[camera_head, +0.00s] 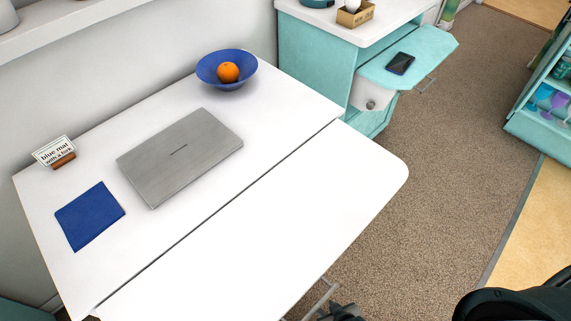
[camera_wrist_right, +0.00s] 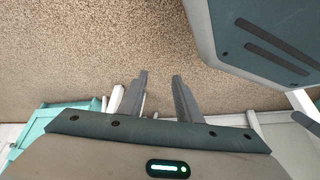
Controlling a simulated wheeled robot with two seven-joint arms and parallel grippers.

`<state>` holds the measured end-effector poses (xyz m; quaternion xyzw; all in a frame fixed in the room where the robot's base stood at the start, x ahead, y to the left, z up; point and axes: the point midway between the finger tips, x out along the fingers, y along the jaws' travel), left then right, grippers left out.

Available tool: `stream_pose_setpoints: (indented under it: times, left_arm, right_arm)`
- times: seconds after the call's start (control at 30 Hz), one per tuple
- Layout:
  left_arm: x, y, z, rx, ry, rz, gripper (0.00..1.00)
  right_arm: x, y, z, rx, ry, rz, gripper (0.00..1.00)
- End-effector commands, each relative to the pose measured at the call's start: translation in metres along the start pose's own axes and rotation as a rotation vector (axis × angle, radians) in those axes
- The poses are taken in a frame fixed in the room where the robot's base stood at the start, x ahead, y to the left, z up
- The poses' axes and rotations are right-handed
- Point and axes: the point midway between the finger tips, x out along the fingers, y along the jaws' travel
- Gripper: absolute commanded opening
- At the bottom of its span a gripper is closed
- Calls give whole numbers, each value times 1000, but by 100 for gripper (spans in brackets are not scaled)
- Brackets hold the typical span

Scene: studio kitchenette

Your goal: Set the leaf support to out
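The white table (camera_head: 150,130) has a hinged leaf (camera_head: 290,220) along its near right side, past a dark seam. The leaf looks about level with the top. A thin grey bar (camera_head: 319,297) shows below the leaf's edge at the bottom of the head view; it may be part of the leaf support, whose rest is hidden under the leaf. My right gripper (camera_head: 341,313) is just beside that bar, partly cut off by the frame. In the wrist view its two fingers (camera_wrist_right: 159,76) are apart with carpet between them, holding nothing. My left gripper is not in view.
A teal cabinet (camera_head: 310,60) stands behind. The carpet (camera_head: 450,150) right of the leaf is clear.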

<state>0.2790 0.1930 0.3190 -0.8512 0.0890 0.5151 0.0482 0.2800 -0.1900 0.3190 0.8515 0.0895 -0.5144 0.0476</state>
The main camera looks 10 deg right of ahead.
Motion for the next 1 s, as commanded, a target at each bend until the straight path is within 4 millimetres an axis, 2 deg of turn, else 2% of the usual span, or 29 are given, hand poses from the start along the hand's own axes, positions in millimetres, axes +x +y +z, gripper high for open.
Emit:
stream_pose_setpoints:
  times: [0.3, 0.37, 0.47, 0.57, 0.67, 0.77, 0.87, 0.9, 1.0]
  left_arm:
    - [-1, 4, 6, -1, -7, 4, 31]
    - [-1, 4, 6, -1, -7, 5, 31]
    - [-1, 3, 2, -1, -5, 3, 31]
    - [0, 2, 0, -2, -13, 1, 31]
    - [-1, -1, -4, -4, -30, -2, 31]
    - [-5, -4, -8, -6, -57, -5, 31]
    - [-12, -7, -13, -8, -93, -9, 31]
    - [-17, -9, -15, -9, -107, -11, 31]
    - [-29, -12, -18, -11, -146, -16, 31]
  right_arm:
    - [-1, 0, 5, 0, -7, 0, 31]
    - [-2, 1, 8, -2, -9, 1, 43]
    - [-1, 7, 0, -9, 10, 5, 45]
    - [0, 20, -19, -26, 64, 12, 45]
    - [-1, 43, -55, -59, 164, 21, 45]
    - [-11, 69, -106, -110, 310, 24, 45]
    - [-32, 89, -165, -173, 485, 11, 45]
    - [-44, 95, -188, -202, 557, 1, 45]
    - [-81, 101, -241, -270, 735, -42, 45]
